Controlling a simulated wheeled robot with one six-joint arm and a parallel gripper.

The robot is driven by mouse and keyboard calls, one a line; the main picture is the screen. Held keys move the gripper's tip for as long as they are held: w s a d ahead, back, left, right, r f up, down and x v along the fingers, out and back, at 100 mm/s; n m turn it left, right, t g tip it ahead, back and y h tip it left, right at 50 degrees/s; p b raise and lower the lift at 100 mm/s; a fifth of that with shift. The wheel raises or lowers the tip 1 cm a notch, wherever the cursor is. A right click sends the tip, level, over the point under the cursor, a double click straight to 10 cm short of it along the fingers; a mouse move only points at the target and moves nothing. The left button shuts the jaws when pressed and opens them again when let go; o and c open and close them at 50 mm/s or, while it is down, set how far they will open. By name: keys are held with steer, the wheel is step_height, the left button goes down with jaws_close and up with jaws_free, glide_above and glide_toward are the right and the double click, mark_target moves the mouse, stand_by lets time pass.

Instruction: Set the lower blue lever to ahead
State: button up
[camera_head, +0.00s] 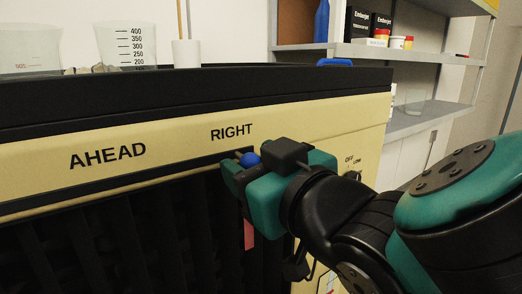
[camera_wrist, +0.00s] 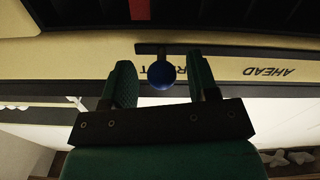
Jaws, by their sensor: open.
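The blue lever knob (camera_head: 252,159) is a small round ball on the yellow panel, just below the RIGHT label (camera_head: 231,132). In the wrist view the blue knob (camera_wrist: 161,75) sits between the two green fingers, with a visible space on each side. My gripper (camera_head: 241,169) is at the panel front and partly hides the lever. In the wrist view my gripper (camera_wrist: 161,82) is open around the knob. The AHEAD label (camera_head: 108,155) is farther left on the panel; it shows upside down at the right of the wrist view (camera_wrist: 265,71). The lever's stem is mostly hidden.
The yellow panel (camera_head: 45,165) runs along the machine above a dark slatted front. A small OFF/LOW knob (camera_head: 357,174) is right of my gripper. Beakers (camera_head: 127,46) and a white cup (camera_head: 187,53) stand on top. Shelves (camera_head: 410,54) are behind at right. The panel front left of my gripper is clear.

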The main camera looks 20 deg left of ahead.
steer(key=shift+x, duration=1.1)
steer(key=shift+a, duration=0.1)
